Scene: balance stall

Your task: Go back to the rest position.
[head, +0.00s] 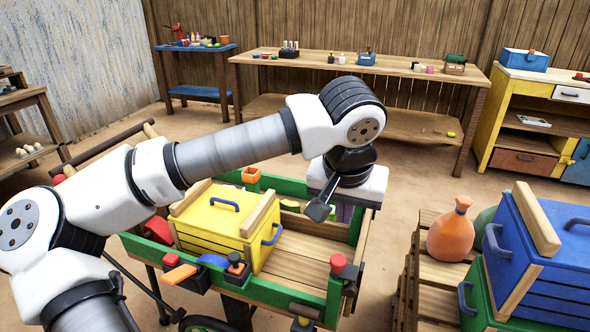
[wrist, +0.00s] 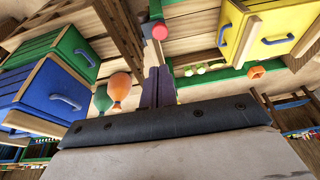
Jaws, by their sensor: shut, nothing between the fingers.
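My gripper (head: 344,213) hangs over the right end of a green-framed wooden cart (head: 300,254). Its fingertips are partly hidden by the hand and a dark part in the head view. In the wrist view, the two dark purple fingers (wrist: 158,86) are together with nothing between them. My arm reaches across the head view from the left and bends down at the wrist. A yellow crate (head: 212,222) with blue handles sits on the cart, left of my gripper and apart from it. It also shows in the wrist view (wrist: 262,32).
At right, a blue crate (head: 559,278) is on a green one, beside an orange sack (head: 450,234) on a slatted wooden stand. A long workbench (head: 390,66) with small items stands behind. A red knob (head: 338,263) rises from the cart's near corner. Bare floor separates cart and bench.

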